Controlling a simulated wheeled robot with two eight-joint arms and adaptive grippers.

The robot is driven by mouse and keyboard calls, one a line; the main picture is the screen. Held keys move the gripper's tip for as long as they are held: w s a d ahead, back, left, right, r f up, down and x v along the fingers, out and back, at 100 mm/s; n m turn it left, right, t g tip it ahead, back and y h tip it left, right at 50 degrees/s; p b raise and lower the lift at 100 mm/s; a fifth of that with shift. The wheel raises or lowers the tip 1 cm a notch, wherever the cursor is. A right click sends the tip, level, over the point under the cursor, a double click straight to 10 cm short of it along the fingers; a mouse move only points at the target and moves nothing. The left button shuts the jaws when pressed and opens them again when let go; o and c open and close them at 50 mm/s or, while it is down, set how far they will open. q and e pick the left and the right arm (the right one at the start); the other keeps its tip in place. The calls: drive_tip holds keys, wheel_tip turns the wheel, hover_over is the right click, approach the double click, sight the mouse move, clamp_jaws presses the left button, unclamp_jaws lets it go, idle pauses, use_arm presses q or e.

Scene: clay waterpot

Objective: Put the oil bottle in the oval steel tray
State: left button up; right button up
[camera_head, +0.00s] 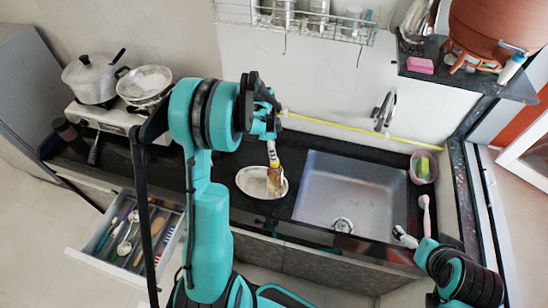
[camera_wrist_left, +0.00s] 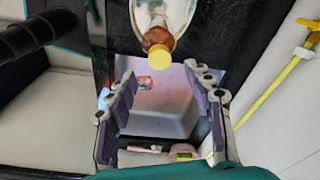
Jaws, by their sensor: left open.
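The oil bottle (camera_head: 274,179), amber with a paler upper part, appears over the right part of the oval steel tray (camera_head: 248,183) on the dark counter. In the left wrist view the bottle (camera_wrist_left: 168,14) is at the top edge, with its yellow cap (camera_wrist_left: 159,57) towards the camera. My left gripper (camera_head: 269,138) is just above the bottle in the head view. In the wrist view its two fingers (camera_wrist_left: 162,76) are spread and nothing is held between them. My right gripper (camera_head: 404,237) is low at the sink's front right corner; its jaws are too small to read.
A steel sink (camera_head: 347,190) lies right of the tray. A stove with a pot (camera_head: 92,78) and pan is at left. An open cutlery drawer (camera_head: 128,238) juts out below the counter. A dish rack (camera_head: 300,20) hangs above; a pink cup (camera_head: 423,167) stands right of the sink.

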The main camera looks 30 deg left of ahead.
use_arm(q)
drive_tip(key=s+d+r+n+t, duration=0.1)
drive_tip(key=s+d+r+n, duration=0.15)
drive_tip(key=r, duration=0.25)
drive_tip(key=s+d+r+n+t+y, duration=0.1)
drive_tip(key=s+d+r, duration=0.2)
drive_tip(key=r, duration=0.2)
drive_tip(key=s+d+r+n+t, duration=0.1)
drive_tip(key=s+d+r+n, duration=0.15)
drive_tip(key=r, duration=0.35)
drive_tip(key=s+d+r+n+t, duration=0.1)
drive_tip(key=s+d+n+t, duration=0.2)
drive_tip(key=s+d, duration=0.4)
drive_tip(key=s+n, duration=0.1)
drive_tip(key=s, duration=0.2)
drive_tip(key=shift+s+r+n, duration=0.25)
drive_tip(key=shift+n, duration=0.15)
